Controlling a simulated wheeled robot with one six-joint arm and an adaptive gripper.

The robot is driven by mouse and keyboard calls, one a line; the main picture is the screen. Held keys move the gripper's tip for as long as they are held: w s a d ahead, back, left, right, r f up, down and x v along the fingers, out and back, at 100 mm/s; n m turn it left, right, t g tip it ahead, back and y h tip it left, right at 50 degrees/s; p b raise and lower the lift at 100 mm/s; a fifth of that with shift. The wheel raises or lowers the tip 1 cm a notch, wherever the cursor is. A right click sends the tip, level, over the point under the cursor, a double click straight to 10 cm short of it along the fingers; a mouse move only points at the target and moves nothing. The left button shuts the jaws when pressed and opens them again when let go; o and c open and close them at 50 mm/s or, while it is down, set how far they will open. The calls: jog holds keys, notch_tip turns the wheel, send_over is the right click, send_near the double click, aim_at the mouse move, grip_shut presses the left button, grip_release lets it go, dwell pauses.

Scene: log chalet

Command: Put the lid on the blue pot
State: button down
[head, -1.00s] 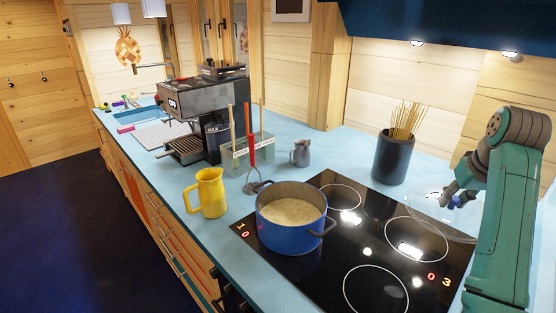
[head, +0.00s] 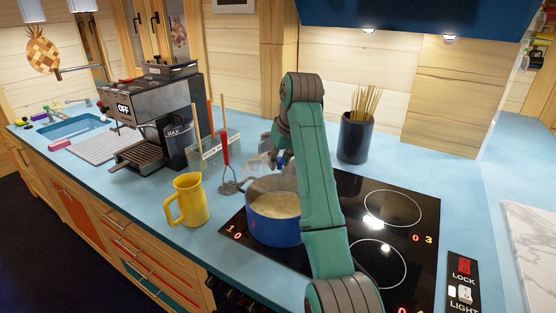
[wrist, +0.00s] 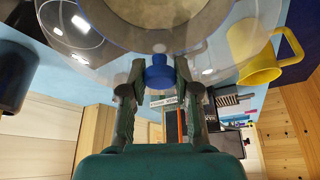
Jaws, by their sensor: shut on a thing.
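The blue pot (head: 270,231) stands on the black hob with pale contents inside; my arm covers its right side. My gripper (head: 282,160) is above the pot's back side. It is shut on the blue knob of a clear glass lid (head: 258,165), which is faint in the head view. In the wrist view the knob (wrist: 159,74) sits between the fingertips of my gripper (wrist: 160,88). The lid spreads beyond them, and the pot's pale contents (wrist: 152,10) show through the glass. The lid appears held above the pot, not seated; the exact gap is hard to tell.
A yellow jug (head: 189,200) stands left of the pot. A utensil holder (head: 215,155) and a coffee machine (head: 160,120) are behind it to the left. A dark container of spaghetti (head: 355,137) stands behind the hob. The hob's right side (head: 400,235) is clear.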

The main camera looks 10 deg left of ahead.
jog(key=shift+d+f, duration=0.2)
jog(key=shift+f, duration=3.25)
jog(key=shift+f, duration=0.3)
jog(key=shift+c, duration=1.4)
grip_release()
jog(key=shift+r, duration=3.45)
